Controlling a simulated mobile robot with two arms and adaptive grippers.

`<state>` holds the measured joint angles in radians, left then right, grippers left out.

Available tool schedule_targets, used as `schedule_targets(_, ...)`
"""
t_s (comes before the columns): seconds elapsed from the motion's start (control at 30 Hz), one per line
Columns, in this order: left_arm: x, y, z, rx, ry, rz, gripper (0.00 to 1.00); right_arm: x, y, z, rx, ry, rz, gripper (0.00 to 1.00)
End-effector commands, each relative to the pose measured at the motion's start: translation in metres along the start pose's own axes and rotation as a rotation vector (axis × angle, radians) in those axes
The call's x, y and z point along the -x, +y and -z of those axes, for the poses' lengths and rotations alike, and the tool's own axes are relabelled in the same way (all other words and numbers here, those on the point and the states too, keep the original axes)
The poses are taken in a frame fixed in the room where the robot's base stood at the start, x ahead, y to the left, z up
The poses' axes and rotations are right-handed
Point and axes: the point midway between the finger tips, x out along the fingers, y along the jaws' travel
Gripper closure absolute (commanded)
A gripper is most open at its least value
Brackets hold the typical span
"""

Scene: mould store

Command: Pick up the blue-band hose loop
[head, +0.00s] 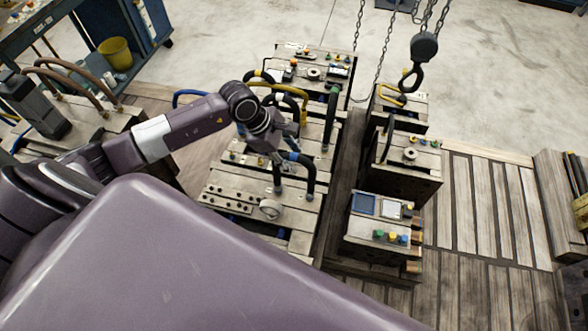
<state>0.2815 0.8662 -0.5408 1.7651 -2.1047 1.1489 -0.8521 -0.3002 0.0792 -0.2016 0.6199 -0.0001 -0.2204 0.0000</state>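A black hose loop with a blue band (311,176) stands arched on a wooden mould block (235,183) near the middle of the head view. The blue band shows near the top of the arch. My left gripper (281,153) points down at the left of the band, close against the loop in the picture. Its fingers are small and dark, and partly hidden by the wrist. I cannot tell whether they touch the hose or how far apart they are. My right gripper is not in view.
Other hose loops stand close behind, including a yellow one (292,91) and a green-banded one (331,115). A crane hook (411,78) hangs on chains at upper right. More mould blocks (408,178) stand to the right. Plank flooring (480,205) lies clear beyond them.

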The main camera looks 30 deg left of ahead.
Motion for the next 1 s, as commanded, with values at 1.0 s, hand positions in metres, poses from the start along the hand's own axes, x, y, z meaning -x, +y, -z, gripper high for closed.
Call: schedule_targets(1.0, 0.0042, 0.0026, -0.0024, 0.001, -0.003, -0.004, 1.0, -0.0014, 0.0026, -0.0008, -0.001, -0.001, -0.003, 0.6)
